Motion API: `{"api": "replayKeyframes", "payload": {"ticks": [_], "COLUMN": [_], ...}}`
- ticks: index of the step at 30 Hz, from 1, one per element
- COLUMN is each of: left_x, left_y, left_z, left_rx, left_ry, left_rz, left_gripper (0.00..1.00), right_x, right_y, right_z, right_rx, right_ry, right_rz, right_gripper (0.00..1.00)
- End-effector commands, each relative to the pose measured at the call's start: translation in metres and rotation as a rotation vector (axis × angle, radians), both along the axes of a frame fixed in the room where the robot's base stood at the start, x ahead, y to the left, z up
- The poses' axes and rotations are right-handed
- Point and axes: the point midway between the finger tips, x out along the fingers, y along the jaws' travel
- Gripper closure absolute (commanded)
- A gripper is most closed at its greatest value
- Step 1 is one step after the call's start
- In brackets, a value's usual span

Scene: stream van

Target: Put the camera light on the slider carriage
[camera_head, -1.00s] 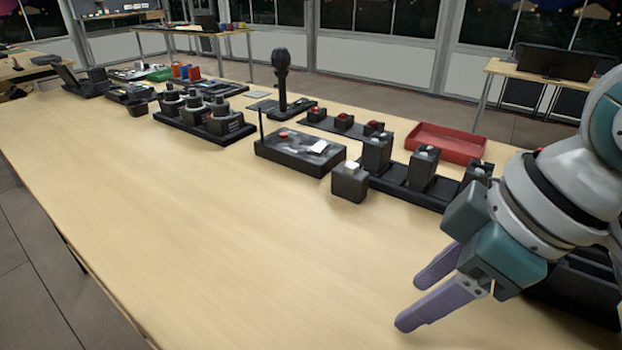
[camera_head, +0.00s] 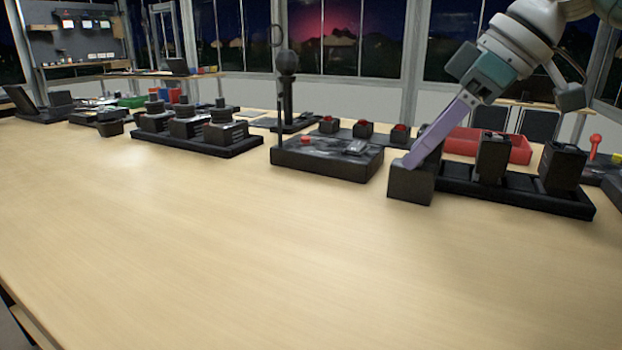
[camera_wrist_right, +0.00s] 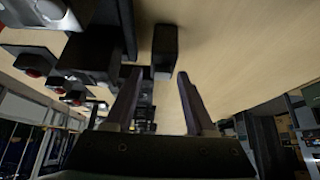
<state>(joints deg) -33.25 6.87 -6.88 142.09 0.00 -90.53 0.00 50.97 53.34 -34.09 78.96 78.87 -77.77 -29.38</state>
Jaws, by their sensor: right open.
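A small black block (camera_head: 411,186), which I take to be the camera light, stands on the table in front of the left end of a long black base. In the head view the fingers of my right gripper (camera_head: 416,158) reach down at its top and hide part of it. In the right wrist view the open, empty fingers (camera_wrist_right: 159,74) point towards the block (camera_wrist_right: 165,45). I cannot tell whether they touch it. No part is clearly recognizable as the slider carriage; a flat black unit (camera_head: 325,166) with a red knob lies left of the block. My left gripper is not in view.
Black boxes (camera_head: 491,158) stand on the long base (camera_head: 520,196), close right of the block. A red tray (camera_head: 520,148) lies behind. A dark upright stand (camera_head: 287,95) and a row of black units (camera_head: 189,129) are further left. The table front is clear.

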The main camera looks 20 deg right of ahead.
Motion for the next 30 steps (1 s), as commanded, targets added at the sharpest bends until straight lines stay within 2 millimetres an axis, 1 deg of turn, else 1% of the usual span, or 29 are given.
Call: {"api": "replayKeyframes", "payload": {"ticks": [6, 9, 12, 18, 30], "left_x": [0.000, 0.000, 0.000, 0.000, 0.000], "left_y": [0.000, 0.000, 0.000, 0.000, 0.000], "left_z": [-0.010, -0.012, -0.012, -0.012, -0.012], "left_rx": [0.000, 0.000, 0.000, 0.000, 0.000], "left_ry": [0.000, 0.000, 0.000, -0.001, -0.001], "left_rz": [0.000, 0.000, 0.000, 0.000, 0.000], "left_gripper": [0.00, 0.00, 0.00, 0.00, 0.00], "right_x": [0.010, 0.015, 0.018, 0.018, 0.018], "right_y": [0.013, 0.018, 0.020, 0.020, 0.019], "right_z": [-0.031, -0.041, -0.045, -0.045, -0.045], "right_rx": [0.000, 0.002, 0.000, -0.001, -0.001], "right_ry": [0.002, 0.000, 0.000, -0.001, -0.001], "right_rz": [0.002, 0.000, 0.000, 0.000, 0.000], "right_gripper": [0.45, 0.45, 0.45, 0.45, 0.90]}}
